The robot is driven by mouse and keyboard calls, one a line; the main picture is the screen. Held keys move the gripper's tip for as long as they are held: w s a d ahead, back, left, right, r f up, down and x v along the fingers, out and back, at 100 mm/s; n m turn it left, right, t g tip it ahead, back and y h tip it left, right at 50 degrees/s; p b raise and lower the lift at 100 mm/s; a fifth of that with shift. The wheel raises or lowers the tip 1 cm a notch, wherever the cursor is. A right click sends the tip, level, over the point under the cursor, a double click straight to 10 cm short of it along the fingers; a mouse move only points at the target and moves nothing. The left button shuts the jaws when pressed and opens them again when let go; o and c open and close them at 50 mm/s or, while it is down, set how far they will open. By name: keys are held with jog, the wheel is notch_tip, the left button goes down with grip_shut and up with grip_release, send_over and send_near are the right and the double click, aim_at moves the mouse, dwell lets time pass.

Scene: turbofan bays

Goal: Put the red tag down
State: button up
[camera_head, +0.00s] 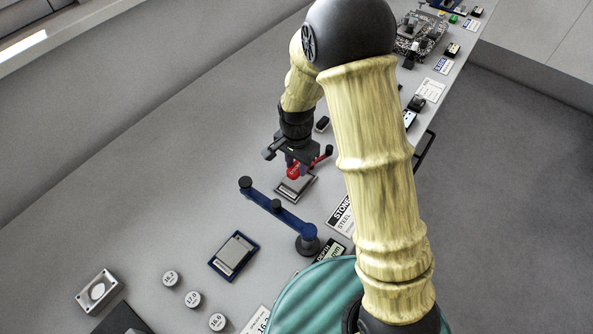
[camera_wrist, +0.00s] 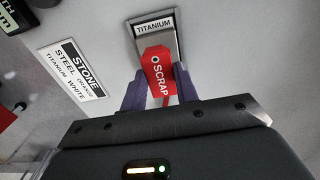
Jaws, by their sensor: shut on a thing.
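The red tag (camera_wrist: 156,72) is lettered SCRAP and sits between my two fingers in the wrist view. In the head view the red tag (camera_head: 293,171) shows below my gripper (camera_head: 291,163). My gripper (camera_wrist: 159,78) is shut on the tag. The tag overlaps the lower part of a grey, framed piece labelled TITANIUM (camera_wrist: 154,25) in the wrist view. In the head view this framed piece (camera_head: 299,190) lies on the bench just under the tag. I cannot tell whether the tag touches it.
A blue bar with black knobs (camera_head: 275,212) stands in front of my gripper. A red bar (camera_head: 322,160) is close on its right. A label reading STONE (camera_wrist: 75,70) lies nearby. A blue-framed piece (camera_head: 234,255) and round weights (camera_head: 193,299) lie lower left. The bench's left middle is clear.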

aim_at(296, 167)
jog(key=shift+w+f, duration=0.1)
jog(key=shift+f, duration=1.85)
jog(key=shift+s+a+r, duration=0.1)
jog(key=shift+s, duration=0.15)
jog(key=shift+f, duration=0.2)
jog(key=o, duration=1)
jog(key=shift+w, duration=0.1)
jog(key=shift+c, duration=0.2)
jog(key=shift+r, duration=0.1)
notch_tip(296, 167, up, 12)
jog(key=shift+r, duration=0.15)
